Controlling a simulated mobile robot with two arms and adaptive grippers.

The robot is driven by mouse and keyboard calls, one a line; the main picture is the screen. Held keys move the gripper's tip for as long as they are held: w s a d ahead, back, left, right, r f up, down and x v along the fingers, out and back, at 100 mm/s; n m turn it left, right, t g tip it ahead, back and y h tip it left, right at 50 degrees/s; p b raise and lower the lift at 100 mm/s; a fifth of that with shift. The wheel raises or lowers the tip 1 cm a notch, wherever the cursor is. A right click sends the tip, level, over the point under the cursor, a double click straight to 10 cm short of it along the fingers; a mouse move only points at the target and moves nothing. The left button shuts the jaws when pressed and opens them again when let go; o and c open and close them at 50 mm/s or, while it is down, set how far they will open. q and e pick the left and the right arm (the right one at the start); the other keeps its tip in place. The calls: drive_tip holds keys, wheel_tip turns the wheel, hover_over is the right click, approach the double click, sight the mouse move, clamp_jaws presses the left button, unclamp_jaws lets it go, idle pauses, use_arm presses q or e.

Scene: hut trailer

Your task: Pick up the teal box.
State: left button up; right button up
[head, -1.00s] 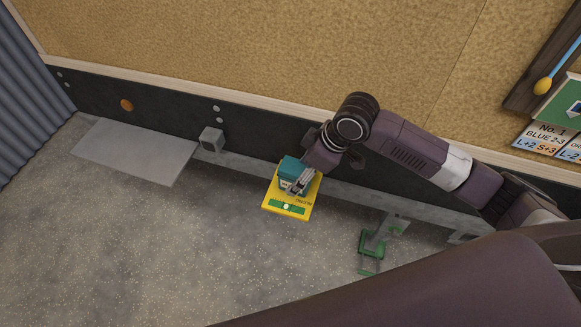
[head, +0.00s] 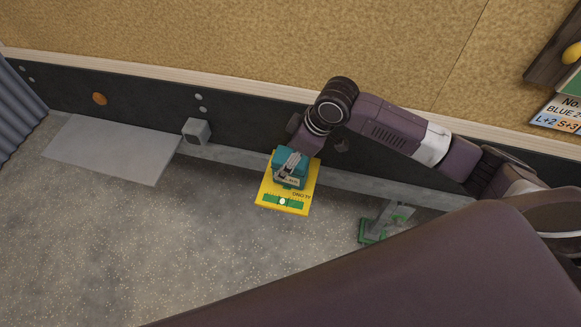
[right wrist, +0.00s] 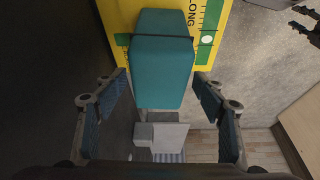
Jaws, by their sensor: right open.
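The teal box (head: 291,180) sits on a yellow card (head: 285,204) with a green strip, low beside the dark wall panel. In the right wrist view the teal box (right wrist: 163,62) lies between and just ahead of my right gripper's two spread fingers, and the yellow card (right wrist: 212,20) shows behind it. My right gripper (head: 283,174) is open, over the box in the head view and hiding part of it. It also shows in the right wrist view (right wrist: 161,112), with a gap to the box on each side. My left gripper is not in view.
A grey flat plate (head: 112,150) and a small grey block (head: 196,131) are along the wall to the left. A green-footed metal bracket (head: 380,224) stands to the right. Speckled floor (head: 190,250) in front is open.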

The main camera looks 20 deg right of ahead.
drive_tip(key=x, duration=0.5)
drive_tip(key=shift+s+d+f, duration=0.15)
drive_tip(key=shift+d+f, duration=0.1)
drive_tip(key=shift+f, duration=0.1)
drive_tip(key=c, duration=1.3)
